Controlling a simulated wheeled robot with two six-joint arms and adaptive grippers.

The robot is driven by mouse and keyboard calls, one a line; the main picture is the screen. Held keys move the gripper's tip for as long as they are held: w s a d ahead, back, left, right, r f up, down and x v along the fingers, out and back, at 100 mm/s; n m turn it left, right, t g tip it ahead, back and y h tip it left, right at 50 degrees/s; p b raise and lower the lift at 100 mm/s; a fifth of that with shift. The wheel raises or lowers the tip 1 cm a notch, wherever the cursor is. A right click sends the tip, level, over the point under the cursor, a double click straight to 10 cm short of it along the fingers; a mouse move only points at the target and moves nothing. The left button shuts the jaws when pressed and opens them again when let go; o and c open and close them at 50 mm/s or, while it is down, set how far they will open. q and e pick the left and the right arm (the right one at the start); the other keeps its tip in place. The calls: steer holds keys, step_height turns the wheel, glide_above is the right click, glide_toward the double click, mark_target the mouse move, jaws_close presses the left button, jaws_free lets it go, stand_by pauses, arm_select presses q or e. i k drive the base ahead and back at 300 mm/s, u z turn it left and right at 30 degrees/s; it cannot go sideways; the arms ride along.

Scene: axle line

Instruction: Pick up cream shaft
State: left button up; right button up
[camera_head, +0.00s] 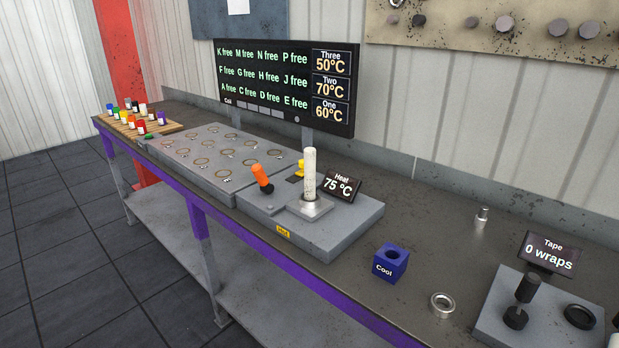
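A cream shaft (310,174) stands upright in a square metal holder (310,207) on the grey heating station (345,230). Its lower end is hidden in the holder. Neither of my grippers is in view, and nothing is touching the shaft.
An orange-handled lever (262,178) and a yellow part (300,168) stand close left of the shaft. A blue "Cool" block (390,262), a metal ring (442,304) and a tape station (550,318) are to the right. A grey plate with several rings (215,153) is left.

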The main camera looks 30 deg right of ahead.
mark_target(310, 153)
steer(key=z, duration=1.35)
steer(key=k, duration=0.35)
steer(key=z, duration=0.8)
steer(key=i, duration=0.95)
steer(key=u, duration=0.25)
